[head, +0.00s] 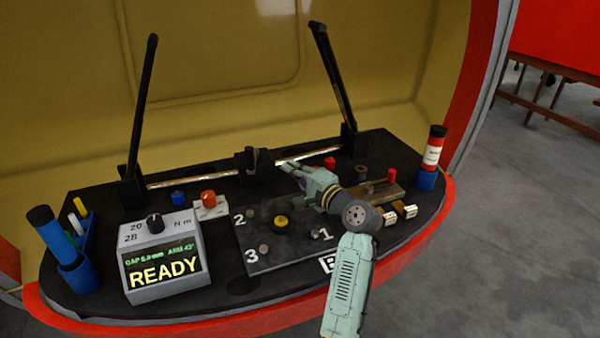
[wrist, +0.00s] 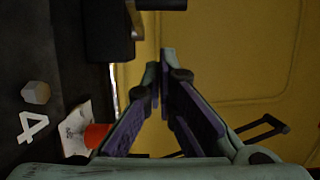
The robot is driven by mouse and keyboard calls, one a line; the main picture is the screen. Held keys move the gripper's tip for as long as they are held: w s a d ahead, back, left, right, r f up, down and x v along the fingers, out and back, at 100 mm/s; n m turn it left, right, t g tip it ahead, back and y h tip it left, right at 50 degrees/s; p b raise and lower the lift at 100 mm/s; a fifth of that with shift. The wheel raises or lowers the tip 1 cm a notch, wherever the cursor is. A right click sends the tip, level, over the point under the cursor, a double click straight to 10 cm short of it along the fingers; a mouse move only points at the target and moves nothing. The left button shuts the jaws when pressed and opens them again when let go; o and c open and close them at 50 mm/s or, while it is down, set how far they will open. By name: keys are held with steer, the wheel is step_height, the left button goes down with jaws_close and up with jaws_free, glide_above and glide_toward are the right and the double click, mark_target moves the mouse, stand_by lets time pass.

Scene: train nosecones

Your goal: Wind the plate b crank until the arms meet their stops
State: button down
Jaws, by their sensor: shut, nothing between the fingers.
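Plate B (head: 290,255) is a dark plate with a yellow centre knob (head: 281,222) and numbered bolts, lying on the black bench. Behind it a bright shaft (head: 195,180) runs between two upright black arms, left (head: 143,110) and right (head: 333,80). A black block with a short upright piece (head: 253,160) sits mid-shaft; it may be the crank, but I cannot tell. A dark block also shows at the top of the wrist view (wrist: 108,30). My gripper (head: 285,167) is shut and empty, right of the block and above the plate's back edge. Its fingertips (wrist: 164,58) are together.
A grey READY display box (head: 165,275) with a black dial stands front left. Blue holders stand left (head: 80,275) and right (head: 427,180). A red knob (head: 208,198) and small parts on a wooden block (head: 375,195) flank the plate. A yellow wall (head: 230,60) rises behind.

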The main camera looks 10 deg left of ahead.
mark_target(252, 152)
steer(key=w+a+p, duration=0.1)
steer(key=w+a, duration=0.1)
steer(key=a, duration=0.5)
steer(key=shift+a+p, duration=0.2)
steer(key=shift+p, duration=0.1)
